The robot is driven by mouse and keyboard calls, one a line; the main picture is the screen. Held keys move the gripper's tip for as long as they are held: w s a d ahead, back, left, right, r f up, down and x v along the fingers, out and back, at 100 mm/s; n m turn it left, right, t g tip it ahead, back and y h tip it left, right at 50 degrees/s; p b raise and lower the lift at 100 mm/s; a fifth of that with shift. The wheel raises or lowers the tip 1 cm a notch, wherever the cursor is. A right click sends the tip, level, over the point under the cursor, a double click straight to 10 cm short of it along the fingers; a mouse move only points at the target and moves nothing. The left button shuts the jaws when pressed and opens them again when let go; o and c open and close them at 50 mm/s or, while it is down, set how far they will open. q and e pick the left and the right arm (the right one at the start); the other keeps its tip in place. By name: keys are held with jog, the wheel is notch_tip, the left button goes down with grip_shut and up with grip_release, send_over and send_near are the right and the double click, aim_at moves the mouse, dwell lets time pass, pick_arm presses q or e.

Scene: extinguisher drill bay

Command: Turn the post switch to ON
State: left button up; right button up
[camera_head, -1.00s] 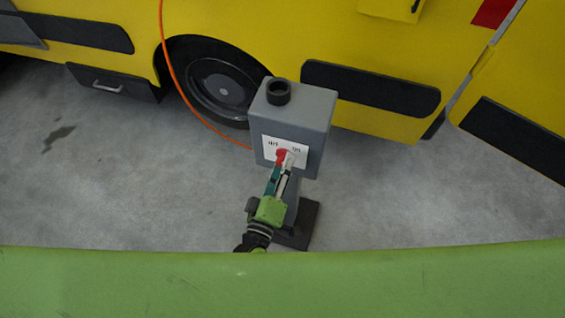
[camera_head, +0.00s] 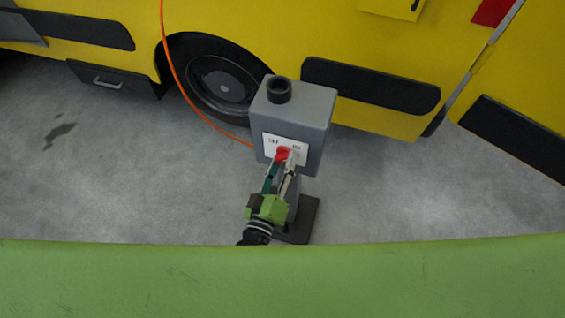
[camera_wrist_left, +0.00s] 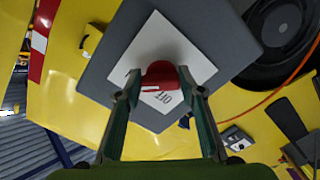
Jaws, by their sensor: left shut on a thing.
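The grey switch post (camera_head: 292,112) stands in the middle of the head view, with a white label on its near face. Its red knob (camera_head: 283,153) sits on the label and also shows in the left wrist view (camera_wrist_left: 160,74). My left gripper (camera_head: 281,166) is shut on the red knob, one finger on each side. In the left wrist view, the word OFF is readable upside down just below the knob, and a white mark shows on the knob's lower edge, near OFF. The ON lettering is hidden or too blurred there. My right gripper is in neither view.
A yellow truck (camera_head: 400,45) with a black wheel (camera_head: 217,85) stands close behind the post. An orange hose (camera_head: 187,98) hangs down to the post's left side. The post has a dark base plate (camera_head: 304,228). Grey floor is clear on both sides.

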pick_arm(q)
jog(key=o, duration=1.1)
jog(key=shift+w+r, duration=0.1)
jog(key=shift+w, duration=0.05)
jog(key=v, duration=1.2)
jog(key=s+a+f+m+g+y, duration=0.1)
jog(key=s+a+f+m+g, duration=0.15)
jog(key=f, duration=0.65)
jog(key=s+a+f+m+g, duration=0.1)
jog(key=s+a+f+g, duration=0.2)
jog(key=f, duration=0.6)
jog(key=s+a+f+m+g+y, duration=0.1)
jog(key=s+a+f+m+g, duration=0.15)
jog(key=f, duration=0.65)
jog(key=s+a+f+g+y, duration=0.1)
jog(key=s+a+f+g, duration=0.1)
jog(key=s+a+f, duration=0.2)
jog(key=s+a+f+m+g+y, duration=0.1)
jog(key=s+a+f+g, duration=0.2)
jog(key=s, duration=0.6)
jog(key=s+a+f+g+y, duration=0.1)
jog(key=s+a+f+g, duration=0.2)
jog(key=s+a+f, duration=0.2)
jog(key=shift+s+a+f+m+y, duration=0.15)
jog(key=shift+s+f+m+y, duration=0.15)
jog(key=shift+s+f, duration=0.45)
